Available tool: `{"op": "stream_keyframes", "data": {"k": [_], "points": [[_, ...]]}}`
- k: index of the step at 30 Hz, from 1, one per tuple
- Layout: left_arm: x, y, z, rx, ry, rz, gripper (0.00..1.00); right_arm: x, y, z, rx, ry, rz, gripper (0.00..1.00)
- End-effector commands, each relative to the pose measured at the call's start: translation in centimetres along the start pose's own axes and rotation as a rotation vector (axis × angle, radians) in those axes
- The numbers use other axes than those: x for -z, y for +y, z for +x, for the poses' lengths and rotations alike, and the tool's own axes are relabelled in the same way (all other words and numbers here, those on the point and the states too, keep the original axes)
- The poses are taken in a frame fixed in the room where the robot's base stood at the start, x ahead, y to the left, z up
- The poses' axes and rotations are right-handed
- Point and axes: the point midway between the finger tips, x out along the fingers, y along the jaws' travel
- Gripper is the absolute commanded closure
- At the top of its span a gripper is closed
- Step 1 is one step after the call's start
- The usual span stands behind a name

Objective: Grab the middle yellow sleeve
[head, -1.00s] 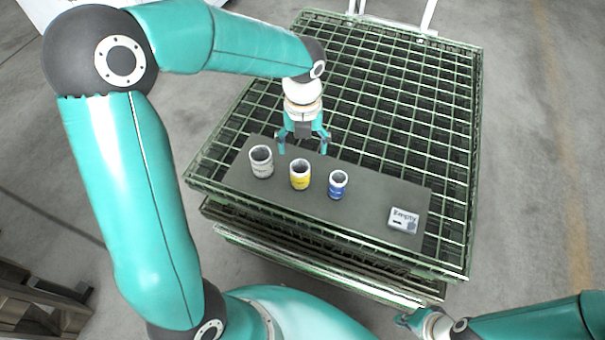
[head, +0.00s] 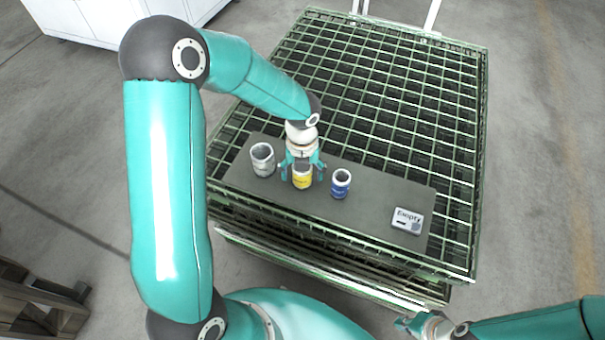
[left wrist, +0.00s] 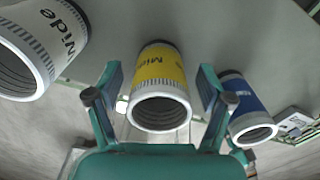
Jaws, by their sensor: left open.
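The yellow sleeve (head: 302,177) stands upright on the dark board, between a grey-white sleeve and a blue one. In the left wrist view the yellow sleeve (left wrist: 160,85) lies between the two fingers, with a gap on each side. My left gripper (head: 302,172) is open around the yellow sleeve and does not hold it. Its fingers also frame the sleeve in the left wrist view (left wrist: 158,100). The upper rim of the sleeve is partly hidden by the gripper in the head view. My right gripper (head: 408,324) is low at the right; its fingers are too small to judge.
The grey-white sleeve (head: 263,160) stands left of the yellow one, the blue sleeve (head: 341,184) right of it, close to the fingers. A box marked "Empty" (head: 407,221) lies at the board's (head: 375,205) right end. The board rests on a green wire-mesh crate (head: 400,110).

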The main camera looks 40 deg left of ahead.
Motion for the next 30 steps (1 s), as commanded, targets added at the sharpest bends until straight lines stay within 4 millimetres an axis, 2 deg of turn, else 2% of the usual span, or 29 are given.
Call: {"op": "stream_keyframes", "data": {"k": [7, 21, 30], "points": [[0.01, 0.0, 0.16, 0.0, 0.0, -0.001, 0.2, 0.0, 0.01, 0.01, 0.0, 0.0, 0.0, 1.0], [0.0, -0.02, 0.13, 0.0, 0.0, -0.001, 0.98, 0.0, 0.01, 0.01, 0.0, 0.0, 0.0, 1.0], [-0.04, -0.02, -0.03, 0.001, -0.002, -0.001, 1.0, 0.0, -0.01, -0.03, 0.0, 0.0, 0.0, 1.0]]}}
